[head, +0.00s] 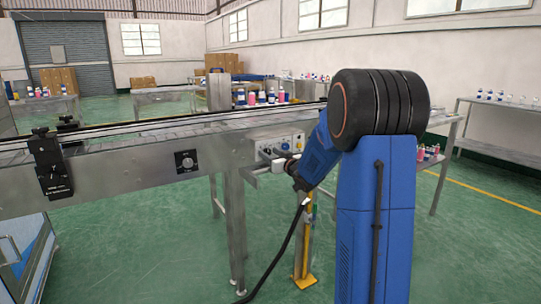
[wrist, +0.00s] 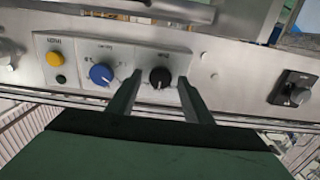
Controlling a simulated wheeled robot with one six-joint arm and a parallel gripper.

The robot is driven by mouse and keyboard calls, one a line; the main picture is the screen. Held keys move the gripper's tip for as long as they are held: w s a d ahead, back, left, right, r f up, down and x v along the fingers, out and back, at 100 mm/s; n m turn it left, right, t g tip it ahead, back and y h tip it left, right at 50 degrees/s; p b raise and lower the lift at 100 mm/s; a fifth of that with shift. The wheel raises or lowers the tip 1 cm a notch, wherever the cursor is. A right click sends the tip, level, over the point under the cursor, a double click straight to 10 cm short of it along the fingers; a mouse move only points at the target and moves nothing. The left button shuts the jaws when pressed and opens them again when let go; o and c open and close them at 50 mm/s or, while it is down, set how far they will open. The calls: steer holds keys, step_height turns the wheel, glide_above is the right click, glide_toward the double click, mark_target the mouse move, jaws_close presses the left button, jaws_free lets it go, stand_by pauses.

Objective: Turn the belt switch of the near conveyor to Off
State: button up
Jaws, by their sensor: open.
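A metal control panel (wrist: 210,60) on the conveyor's side fills the upper wrist view. It carries a black rotary knob (wrist: 160,78), a blue knob (wrist: 101,74) and a yellow button (wrist: 54,59). My gripper (wrist: 160,84) is open, its two fingers on either side of the black knob, with gaps visible; contact cannot be told. In the head view, the near conveyor (head: 120,170) carries a black switch (head: 186,161), and my gripper (head: 277,160) is at the control box (head: 290,137). Label text is unreadable.
A black sensor clamp (head: 52,165) sits on the conveyor's left part. Bottles (head: 262,97) stand on a surface behind the conveyor. A side table (head: 500,105) with bottles is at the right. Green floor lies open below the conveyor, around its metal leg (head: 236,230).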

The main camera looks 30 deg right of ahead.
steer(key=c, duration=1.1)
steer(key=shift+o, duration=0.2)
steer(key=shift+n, duration=0.3)
steer(key=n, duration=0.9)
steer(key=shift+a+f, duration=0.1)
steer(key=shift+a, duration=0.05)
steer(key=shift+n, duration=0.3)
steer(key=o, duration=1.1)
steer(key=shift+c, duration=0.2)
